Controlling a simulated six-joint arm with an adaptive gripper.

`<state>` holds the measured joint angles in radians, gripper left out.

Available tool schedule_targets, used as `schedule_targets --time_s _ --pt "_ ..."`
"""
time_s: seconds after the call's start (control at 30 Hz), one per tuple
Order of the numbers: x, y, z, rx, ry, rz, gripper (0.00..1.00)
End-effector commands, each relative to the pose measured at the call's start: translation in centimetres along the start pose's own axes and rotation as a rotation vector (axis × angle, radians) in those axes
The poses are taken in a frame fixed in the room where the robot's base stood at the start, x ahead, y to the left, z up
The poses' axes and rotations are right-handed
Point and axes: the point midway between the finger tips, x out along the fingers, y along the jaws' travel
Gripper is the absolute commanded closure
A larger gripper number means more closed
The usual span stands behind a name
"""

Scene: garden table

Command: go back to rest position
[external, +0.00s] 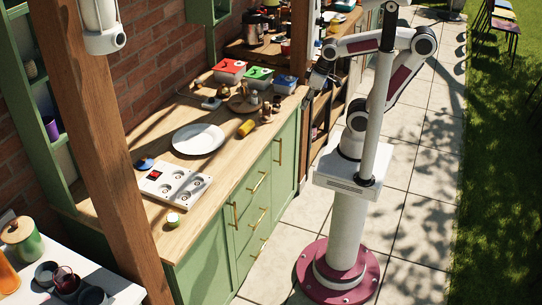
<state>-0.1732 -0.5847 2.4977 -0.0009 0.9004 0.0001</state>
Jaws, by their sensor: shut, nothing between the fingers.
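My gripper (317,82) hangs at the end of my folded arm, pointing down, just beyond the right end of the green kitchen counter. It is shut with nothing held. It is small in this view, so its fingertips are hard to make out. It is apart from the things on the counter. My arm stands on a white column with a round maroon base on the paving.
The wooden counter (222,158) holds a white plate (198,139), a hob (175,184), lidded boxes, including a red-lidded one (229,67), and a yellow item (247,128). A wooden post (108,150) stands in front. Paving (415,175) right of my column is clear.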

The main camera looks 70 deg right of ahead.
Motion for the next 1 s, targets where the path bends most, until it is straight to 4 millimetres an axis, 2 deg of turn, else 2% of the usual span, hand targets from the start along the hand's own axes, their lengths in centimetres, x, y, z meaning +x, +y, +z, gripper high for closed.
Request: schedule_targets --time_s 0.2,0.33,0.5,1.0 --pt "-2.6 2.2 -0.3 0.09 0.116 0.036 1.0" --pt "-3.7 3.2 -0.3 0.133 0.16 0.057 1.0" --pt "-3.8 3.8 -0.2 0.159 0.164 0.068 1.0" --pt "-3.8 3.8 -0.2 0.16 0.163 0.069 1.0"
